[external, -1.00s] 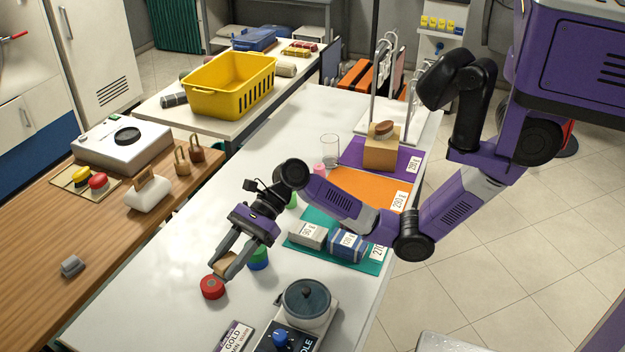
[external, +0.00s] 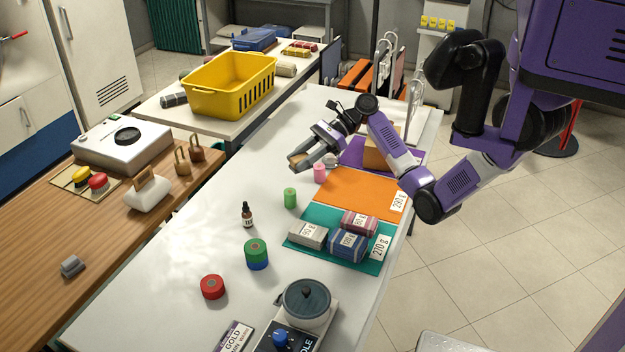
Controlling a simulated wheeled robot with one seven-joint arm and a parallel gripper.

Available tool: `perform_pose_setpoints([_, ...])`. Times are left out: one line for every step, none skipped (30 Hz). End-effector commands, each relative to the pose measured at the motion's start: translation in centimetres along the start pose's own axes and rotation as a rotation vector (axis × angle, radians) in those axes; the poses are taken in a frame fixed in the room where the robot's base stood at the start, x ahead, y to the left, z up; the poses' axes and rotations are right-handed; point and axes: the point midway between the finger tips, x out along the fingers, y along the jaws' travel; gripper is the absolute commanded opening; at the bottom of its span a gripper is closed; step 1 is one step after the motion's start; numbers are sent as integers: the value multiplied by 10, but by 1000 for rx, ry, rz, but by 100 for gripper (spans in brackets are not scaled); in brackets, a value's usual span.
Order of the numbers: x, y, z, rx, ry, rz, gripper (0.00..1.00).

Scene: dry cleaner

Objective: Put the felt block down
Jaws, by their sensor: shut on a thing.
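My gripper (external: 296,163) is shut on a small tan block, the felt block (external: 298,157), which shows between its two fingers. It is over the far part of the white counter (external: 190,262), left of the purple mat (external: 352,157). The block appears held above the counter; the exact gap is hard to tell. My wrist and forearm reach in from the right over the purple and orange mats.
A pink cylinder (external: 320,173), a green cylinder (external: 290,198) and a dropper bottle (external: 247,215) stand near the gripper. An orange mat (external: 350,190) lies bare; a teal mat (external: 297,240) holds wrapped bundles. A cardboard box (external: 376,157) is partly hidden by my arm.

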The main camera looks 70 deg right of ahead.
Motion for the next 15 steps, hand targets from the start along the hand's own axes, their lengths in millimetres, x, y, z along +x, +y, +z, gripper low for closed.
perform_pose_setpoints([-15,1,-5,-3,-1,8,0])
perform_pose_setpoints([-22,3,-8,-6,-1,18,0])
perform_pose_setpoints([-29,7,-12,-16,-1,38,0])
perform_pose_setpoints([-32,11,-14,-23,-1,56,0])
perform_pose_setpoints([-33,16,-15,-31,0,77,0])
perform_pose_setpoints([-33,21,-16,-44,0,103,0])
perform_pose_setpoints([-34,25,-16,-51,-1,120,0])
perform_pose_setpoints([-34,28,-16,-57,0,135,0])
perform_pose_setpoints([-34,31,-17,-64,0,153,0])
perform_pose_setpoints([-35,34,-18,-68,0,164,0])
perform_pose_setpoints([-34,36,-20,-72,0,173,0])
perform_pose_setpoints([-34,37,-23,-74,0,182,0])
perform_pose_setpoints([-32,38,-26,-75,-1,186,0])
perform_pose_setpoints([-31,38,-31,-75,-1,189,0])
perform_pose_setpoints([-28,39,-38,-74,0,191,0])
